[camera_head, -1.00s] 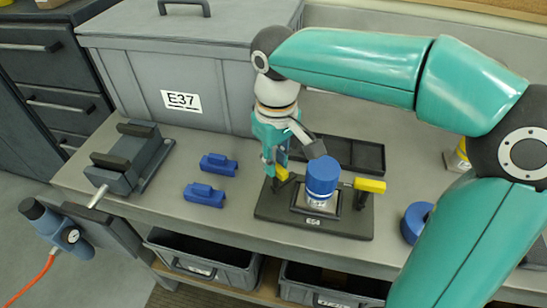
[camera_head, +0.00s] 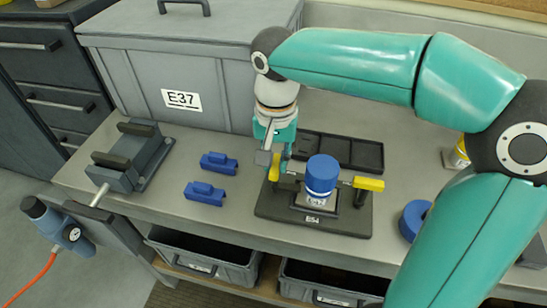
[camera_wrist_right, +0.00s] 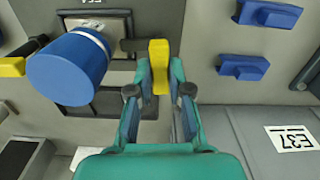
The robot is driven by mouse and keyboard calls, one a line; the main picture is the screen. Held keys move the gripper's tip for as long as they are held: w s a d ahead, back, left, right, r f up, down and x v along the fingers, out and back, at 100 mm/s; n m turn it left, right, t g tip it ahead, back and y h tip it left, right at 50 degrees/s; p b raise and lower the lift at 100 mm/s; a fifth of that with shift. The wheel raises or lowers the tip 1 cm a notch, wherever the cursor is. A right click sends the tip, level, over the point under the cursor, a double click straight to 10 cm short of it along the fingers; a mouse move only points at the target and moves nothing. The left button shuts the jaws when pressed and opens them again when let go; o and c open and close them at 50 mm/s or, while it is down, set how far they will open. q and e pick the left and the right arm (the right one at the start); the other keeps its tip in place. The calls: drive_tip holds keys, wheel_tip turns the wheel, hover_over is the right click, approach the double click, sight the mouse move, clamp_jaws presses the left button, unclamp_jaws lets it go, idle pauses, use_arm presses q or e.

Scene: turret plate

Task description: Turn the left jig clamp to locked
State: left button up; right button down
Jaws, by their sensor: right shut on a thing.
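The jig is a dark base plate (camera_head: 345,222) on the bench, with a blue-topped cylinder (camera_head: 321,175) upright in its middle. The left jig clamp (camera_head: 274,168) has a yellow handle, partly hidden by my fingers in the head view. My right gripper (camera_head: 277,172) comes down on it from above and is shut on it. In the right wrist view the yellow handle (camera_wrist_right: 159,60) stands between my two fingertips (camera_wrist_right: 160,78). The right jig clamp (camera_head: 369,184) has a yellow handle pointing right, away from the cylinder. My left gripper is not in view.
A grey bin marked E37 (camera_head: 150,70) stands behind, left of my wrist. A black tray (camera_head: 345,150) lies behind the jig. Two blue blocks (camera_head: 205,193) and a grey vise (camera_head: 128,160) are to the left. A blue ring (camera_head: 413,218) lies to the right.

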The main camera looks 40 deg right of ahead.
drive_tip(key=shift+m, duration=0.6)
drive_tip(key=c, duration=1.1)
unclamp_jaws()
drive_tip(key=shift+r, duration=6.1)
